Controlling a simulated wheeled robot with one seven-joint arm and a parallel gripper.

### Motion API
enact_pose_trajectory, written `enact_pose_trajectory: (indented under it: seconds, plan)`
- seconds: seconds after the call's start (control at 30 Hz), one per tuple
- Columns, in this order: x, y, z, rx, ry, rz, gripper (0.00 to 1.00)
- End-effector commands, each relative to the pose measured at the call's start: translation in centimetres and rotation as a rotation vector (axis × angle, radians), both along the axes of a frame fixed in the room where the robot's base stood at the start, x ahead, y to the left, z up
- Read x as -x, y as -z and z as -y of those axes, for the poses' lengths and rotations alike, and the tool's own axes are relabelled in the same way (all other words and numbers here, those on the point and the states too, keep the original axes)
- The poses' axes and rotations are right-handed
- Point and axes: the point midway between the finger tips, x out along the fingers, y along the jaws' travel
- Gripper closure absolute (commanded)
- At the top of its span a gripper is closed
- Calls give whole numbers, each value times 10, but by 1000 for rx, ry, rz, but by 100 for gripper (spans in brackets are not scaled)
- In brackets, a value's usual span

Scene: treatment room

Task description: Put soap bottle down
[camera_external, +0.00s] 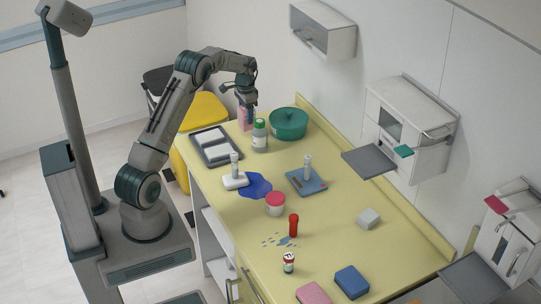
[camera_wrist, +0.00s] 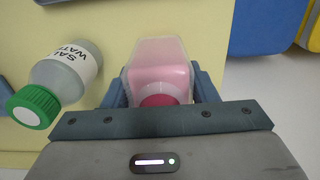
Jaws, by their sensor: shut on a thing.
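The soap bottle is a clear, squarish bottle with pink contents (camera_wrist: 158,62) and a dark pink top facing the camera in the wrist view. My gripper (camera_wrist: 160,92) is shut on it, with one blue-grey finger on each side. In the external view, my gripper (camera_external: 247,100) points down over the far end of the yellow counter (camera_external: 335,215). The pink soap bottle (camera_external: 244,117) shows below it, partly hidden. I cannot tell whether its base touches the counter.
A green-capped bottle (camera_external: 260,135) stands close beside the soap bottle; it shows at left in the wrist view (camera_wrist: 65,75). The counter edge is close.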

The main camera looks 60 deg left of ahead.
Motion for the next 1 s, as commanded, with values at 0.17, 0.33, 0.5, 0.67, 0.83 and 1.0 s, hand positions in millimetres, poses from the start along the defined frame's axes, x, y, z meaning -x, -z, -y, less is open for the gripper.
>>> enact_pose_trajectory:
  seconds: [0.17, 0.33, 0.5, 0.67, 0.83, 1.0]
  plan:
    - [0, 13, 0, -2, 0, 2, 82]
    - [0, 13, 0, -2, 0, 2, 82]
    - [0, 17, 0, -1, 0, 1, 39]
    - [0, 17, 0, -1, 0, 0, 26]
    - [0, 16, 0, -1, 0, 0, 26]
    - [-1, 5, 0, -2, 0, 3, 26]
